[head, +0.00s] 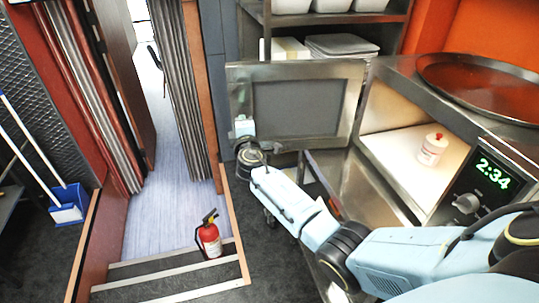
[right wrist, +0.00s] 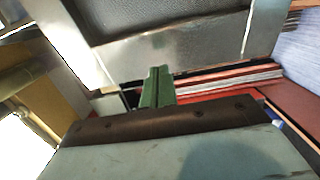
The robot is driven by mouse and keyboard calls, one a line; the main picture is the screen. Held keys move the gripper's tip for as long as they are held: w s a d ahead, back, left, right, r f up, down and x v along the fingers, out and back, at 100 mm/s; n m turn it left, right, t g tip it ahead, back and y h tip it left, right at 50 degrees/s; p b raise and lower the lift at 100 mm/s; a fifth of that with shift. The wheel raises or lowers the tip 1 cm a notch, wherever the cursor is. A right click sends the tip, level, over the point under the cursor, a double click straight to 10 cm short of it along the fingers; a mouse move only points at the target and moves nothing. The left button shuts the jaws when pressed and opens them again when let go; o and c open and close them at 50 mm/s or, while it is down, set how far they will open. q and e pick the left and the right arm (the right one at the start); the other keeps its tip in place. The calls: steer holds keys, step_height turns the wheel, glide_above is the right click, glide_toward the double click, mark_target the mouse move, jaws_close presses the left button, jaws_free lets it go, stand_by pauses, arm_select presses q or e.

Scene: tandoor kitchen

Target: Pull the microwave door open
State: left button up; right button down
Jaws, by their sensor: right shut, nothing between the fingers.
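The microwave (head: 468,187) stands at the right with its lit inside showing. Its door (head: 297,106) is swung wide open to the left, and its inner face with the dark window is toward me. A white and pink container (head: 432,149) stands inside. My right gripper (head: 242,121) is at the far lower-left part of the door, shut and empty. In the right wrist view its green fingers (right wrist: 156,87) are together just below the door panel (right wrist: 170,48); I cannot tell whether they touch it. My left gripper is out of view.
A large round tray (head: 485,88) lies on top of the microwave. Shelves with white tubs (head: 342,46) stand behind the door. A red fire extinguisher (head: 209,238) stands by the steps at lower left. The doorway floor (head: 165,160) is clear.

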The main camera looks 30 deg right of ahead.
steer(key=v, duration=1.3)
steer(key=shift+a+p, duration=0.3)
steer(key=shift+a, duration=0.15)
steer(key=s+a+f+m+g+y+b, duration=0.1)
steer(key=s+f+g+y, duration=0.15)
steer(key=s+f, duration=0.7)
steer(key=s+f+m+g+y+b, duration=0.1)
steer(key=s+f+g, duration=0.15)
steer(key=f, duration=1.35)
steer(key=s+a+f+m+g+y+b, duration=0.1)
steer(key=s+f+m+g+y, duration=0.15)
steer(key=s+f, duration=0.7)
steer(key=s+f+m+g+b, duration=0.1)
steer(key=s+f+m+g, duration=0.1)
steer(key=s+f, duration=0.5)
steer(key=s+f+m+g+b, duration=0.1)
steer(key=s+f, duration=0.6)
steer(key=s, duration=0.7)
steer(key=s+d+f+m+g+b, duration=0.1)
steer(key=s+f+m+g, duration=0.2)
steer(key=s+f+g, duration=0.2)
steer(key=s+f, duration=0.3)
steer(key=s, duration=0.2)
steer(key=shift+s+m+y, duration=0.35)
steer(key=shift+y, duration=0.05)
steer(key=shift+s+f, duration=0.1)
steer(key=shift+f, duration=0.05)
